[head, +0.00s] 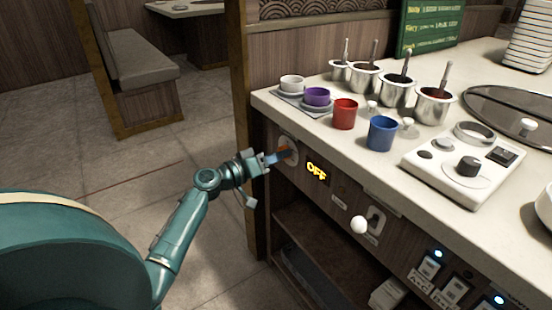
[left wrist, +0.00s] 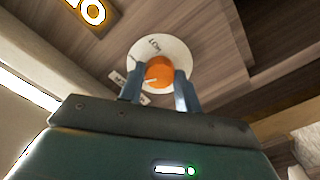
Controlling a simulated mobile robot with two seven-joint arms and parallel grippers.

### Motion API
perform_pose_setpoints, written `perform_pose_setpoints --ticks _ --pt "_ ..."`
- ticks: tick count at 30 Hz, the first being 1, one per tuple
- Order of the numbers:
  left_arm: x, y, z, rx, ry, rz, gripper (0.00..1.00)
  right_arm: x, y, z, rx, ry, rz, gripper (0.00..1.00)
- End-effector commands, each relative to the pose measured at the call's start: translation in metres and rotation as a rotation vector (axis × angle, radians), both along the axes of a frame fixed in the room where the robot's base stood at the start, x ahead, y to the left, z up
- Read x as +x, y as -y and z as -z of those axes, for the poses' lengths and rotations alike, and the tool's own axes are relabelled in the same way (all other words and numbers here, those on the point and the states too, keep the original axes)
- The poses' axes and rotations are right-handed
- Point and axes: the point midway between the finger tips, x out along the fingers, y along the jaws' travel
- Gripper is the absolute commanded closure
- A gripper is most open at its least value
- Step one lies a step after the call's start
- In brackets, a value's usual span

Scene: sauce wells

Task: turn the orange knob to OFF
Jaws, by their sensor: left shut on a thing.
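The orange knob (left wrist: 159,70) sits on a round white dial plate (left wrist: 174,46) with small black lettering, one word of which looks like LOW. In the head view the knob (head: 285,152) is mostly hidden by my gripper, on the wooden front of the counter. My left gripper (head: 275,157) is shut on the knob, one finger on each side of it in the left wrist view (left wrist: 160,88). A lit display (head: 316,171) right of the knob reads OFF in yellow letters. My right gripper is not in view.
A white ball-shaped handle (head: 359,225) stands out from the counter front. Above, the counter holds a red cup (head: 345,113), a blue cup (head: 381,133), a purple cup (head: 316,97) and several metal pots with ladles. An open shelf lies below. Floor at left is clear.

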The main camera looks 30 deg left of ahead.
Motion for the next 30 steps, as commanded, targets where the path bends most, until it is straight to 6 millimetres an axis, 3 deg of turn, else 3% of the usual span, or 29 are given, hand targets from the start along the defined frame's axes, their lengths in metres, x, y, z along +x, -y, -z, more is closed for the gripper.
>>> perform_pose_setpoints --ticks 15,30 --pt "-0.0004 0.0004 -0.0003 -0.315 -0.133 0.001 0.89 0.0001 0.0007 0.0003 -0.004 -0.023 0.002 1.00" --pt "-0.0005 0.0005 0.0002 -0.377 -0.158 0.000 0.89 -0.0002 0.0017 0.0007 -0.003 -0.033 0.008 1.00"
